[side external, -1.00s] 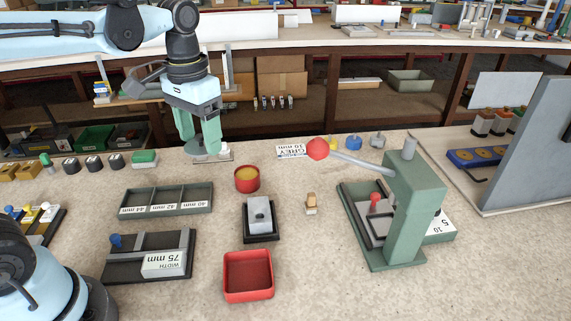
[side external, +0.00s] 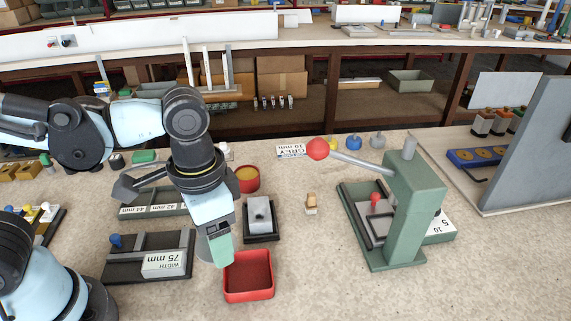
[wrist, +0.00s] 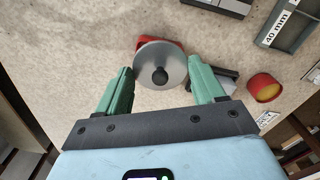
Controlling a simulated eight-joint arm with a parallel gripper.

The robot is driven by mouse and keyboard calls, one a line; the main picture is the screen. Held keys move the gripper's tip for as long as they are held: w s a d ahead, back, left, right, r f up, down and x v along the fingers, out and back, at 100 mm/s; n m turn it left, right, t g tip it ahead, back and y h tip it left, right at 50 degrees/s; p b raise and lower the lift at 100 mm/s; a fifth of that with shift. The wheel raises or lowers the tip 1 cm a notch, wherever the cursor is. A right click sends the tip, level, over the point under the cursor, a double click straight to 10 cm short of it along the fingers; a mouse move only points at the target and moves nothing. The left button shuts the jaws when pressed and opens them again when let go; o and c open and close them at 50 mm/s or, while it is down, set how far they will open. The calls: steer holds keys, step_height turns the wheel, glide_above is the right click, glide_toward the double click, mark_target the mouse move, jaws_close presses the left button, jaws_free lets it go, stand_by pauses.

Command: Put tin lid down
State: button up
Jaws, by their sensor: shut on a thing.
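The tin lid, a grey disc with a black knob, shows in the wrist view (wrist: 173,63) between my fingertips. My gripper (wrist: 161,72) is shut on it by its rim. In the side view my gripper (side external: 217,262) points down at the left edge of the open red square tray (side external: 248,275). The lid (side external: 205,246) there is mostly hidden by the green finger. In the wrist view part of the red tray (wrist: 146,41) shows behind the lid. I cannot tell how high the lid is above the bench. A round red tin (side external: 247,182) with yellow contents stands farther back.
A black block with a grey top (side external: 259,214) stands just right of my gripper. The 75 mm width fixture (side external: 125,268) is to the left. A green lever press (side external: 415,215) stands at right. Bare bench lies between the red tray and the press.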

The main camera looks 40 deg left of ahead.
steer(key=w+a+f, duration=0.2)
steer(key=a, duration=0.1)
steer(key=w+a+f, duration=0.2)
steer(key=w, duration=0.1)
steer(key=w+a+f, duration=0.2)
steer(key=a+f, duration=0.1)
steer(key=shift+w+a, duration=0.15)
steer(key=shift+a, duration=0.15)
steer(key=shift+f, duration=1.95)
steer(key=shift+f, duration=0.15)
steer(key=o, duration=1)
